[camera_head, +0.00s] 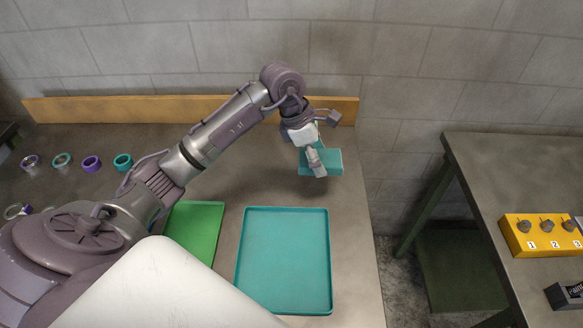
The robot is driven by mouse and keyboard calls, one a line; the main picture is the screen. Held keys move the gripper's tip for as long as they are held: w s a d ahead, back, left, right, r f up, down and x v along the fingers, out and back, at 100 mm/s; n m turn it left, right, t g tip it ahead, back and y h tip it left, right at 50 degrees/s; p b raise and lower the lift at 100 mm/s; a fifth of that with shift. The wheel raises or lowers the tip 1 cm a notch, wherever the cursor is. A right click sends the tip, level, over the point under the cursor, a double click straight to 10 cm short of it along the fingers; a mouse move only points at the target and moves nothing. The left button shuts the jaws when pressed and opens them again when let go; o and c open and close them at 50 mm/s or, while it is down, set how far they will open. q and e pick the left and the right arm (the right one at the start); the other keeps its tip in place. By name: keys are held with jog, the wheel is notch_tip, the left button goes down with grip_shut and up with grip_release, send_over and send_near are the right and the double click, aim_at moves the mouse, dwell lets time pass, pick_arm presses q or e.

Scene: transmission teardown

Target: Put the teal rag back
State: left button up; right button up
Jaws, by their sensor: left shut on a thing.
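The teal rag (333,162) is a flat, folded block near the far right end of the workbench. My left gripper (317,168) is shut on it, and its fingers cover the rag's middle-left part. I cannot tell whether the rag touches the bench top or is held just above it. My right gripper is not in view.
A teal tray (285,260) lies empty on the workbench (355,265), beside a green tray (198,228) partly behind my arm. Several rings (92,163) stand at the left. A second table (515,180) carries a yellow numbered block (543,235). A gap separates the tables.

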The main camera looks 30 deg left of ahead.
pick_arm(q)
jog(key=p, duration=0.1)
send_over(291, 178)
jog(key=d, duration=0.1)
jog(key=f, duration=0.3)
jog(key=shift+s+f, duration=0.25)
jog(key=shift+a+f+p, duration=0.4)
jog(key=shift+a+f, duration=0.45)
jog(key=shift+a, duration=0.2)
notch_tip(291, 178, down, 3)
jog(key=shift+f+p, duration=0.1)
jog(key=shift+p, duration=0.5)
jog(key=shift+f, duration=0.5)
jog(key=o, duration=1)
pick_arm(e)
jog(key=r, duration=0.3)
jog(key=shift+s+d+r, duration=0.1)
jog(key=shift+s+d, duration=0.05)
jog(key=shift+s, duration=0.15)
